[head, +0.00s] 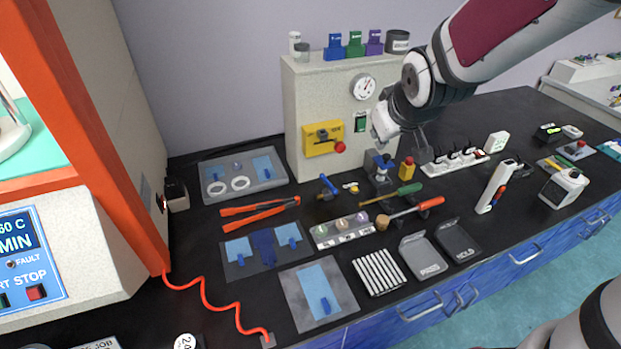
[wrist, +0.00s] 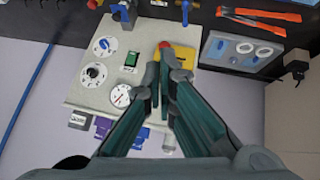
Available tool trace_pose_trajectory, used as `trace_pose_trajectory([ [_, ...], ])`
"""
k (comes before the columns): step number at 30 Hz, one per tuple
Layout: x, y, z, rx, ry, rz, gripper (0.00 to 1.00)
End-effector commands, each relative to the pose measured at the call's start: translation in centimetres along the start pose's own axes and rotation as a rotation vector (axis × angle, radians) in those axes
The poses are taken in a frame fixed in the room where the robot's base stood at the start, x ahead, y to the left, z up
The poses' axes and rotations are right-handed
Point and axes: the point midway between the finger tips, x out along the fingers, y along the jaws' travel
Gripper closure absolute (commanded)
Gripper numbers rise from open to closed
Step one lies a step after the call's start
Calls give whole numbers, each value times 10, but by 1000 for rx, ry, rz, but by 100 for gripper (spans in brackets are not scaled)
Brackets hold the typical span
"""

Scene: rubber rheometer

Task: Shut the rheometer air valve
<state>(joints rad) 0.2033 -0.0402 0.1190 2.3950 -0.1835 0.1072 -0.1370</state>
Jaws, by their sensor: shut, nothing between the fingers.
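A blue-topped fitting on a grey metal body (head: 380,166) stands on the black bench right of the cream cabinet; it looks like a valve. It also shows at the top of the wrist view (wrist: 124,13). A smaller blue-handled piece (head: 327,185) lies in front of the cabinet; I cannot tell for certain which is the air valve. My gripper (head: 426,157) is shut and empty, right of the blue-topped fitting and apart from it in the head view. In the wrist view, its fingers (wrist: 160,68) overlap the yellow box with a red knob (wrist: 182,58).
The cream cabinet (head: 305,110) carries a gauge (head: 363,87), a green switch (head: 360,122) and jars on top. A yellow-red piece (head: 407,169), a power strip (head: 455,160) and screwdrivers (head: 398,193) crowd the bench nearby. Trays (head: 423,257) lie at the front.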

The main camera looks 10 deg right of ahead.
Motion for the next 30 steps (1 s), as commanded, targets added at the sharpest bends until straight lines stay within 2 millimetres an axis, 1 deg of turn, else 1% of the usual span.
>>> trace_pose_trajectory([
  [1,-18,-2,1,11,-7,5,100],
  [3,-38,-5,6,28,-28,7,100],
  [6,-64,-11,14,46,-60,3,100],
  [9,-84,-16,22,56,-90,-4,100],
  [15,-112,-29,37,42,-154,-28,100],
  [19,-120,-36,42,3,-200,-43,100],
  [23,-119,-42,43,-72,-257,-58,100],
  [30,-88,-50,27,-296,-376,-69,100],
])
